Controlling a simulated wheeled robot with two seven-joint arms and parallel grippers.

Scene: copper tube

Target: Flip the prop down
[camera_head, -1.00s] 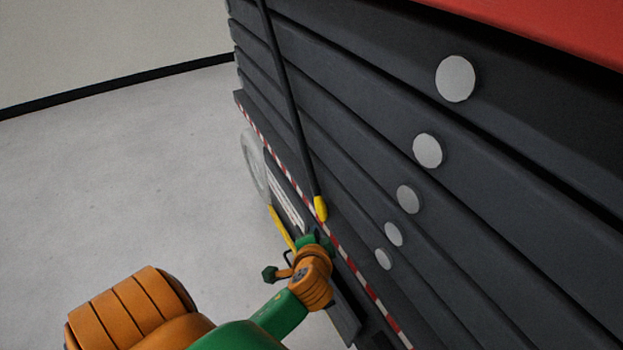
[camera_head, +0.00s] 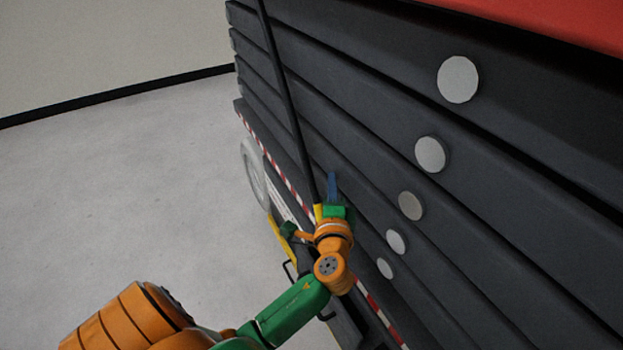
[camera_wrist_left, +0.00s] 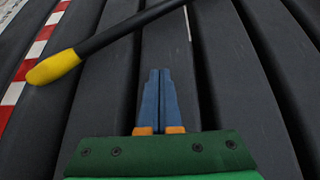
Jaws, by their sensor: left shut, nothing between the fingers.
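The prop is a long black rod (camera_head: 283,85) with a yellow end, lying slantwise along the dark ribbed side panel. In the left wrist view the black rod (camera_wrist_left: 130,25) crosses the top, and its yellow tip (camera_wrist_left: 53,68) is at the left. My left gripper (camera_head: 332,180) is at the panel, just right of the rod's yellow end, which my gripper partly hides in the head view. Its blue fingers (camera_wrist_left: 158,85) are shut together with nothing between them, below the rod in the wrist view and apart from it in the picture. My right gripper is not in view.
The dark ribbed panel (camera_head: 400,110) fills the right side, with several pale round discs (camera_head: 458,79) on it. A red-and-white striped edge (camera_head: 270,150) runs along its bottom. A pale wheel (camera_head: 254,172) sits below. Open grey floor (camera_head: 120,190) lies to the left.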

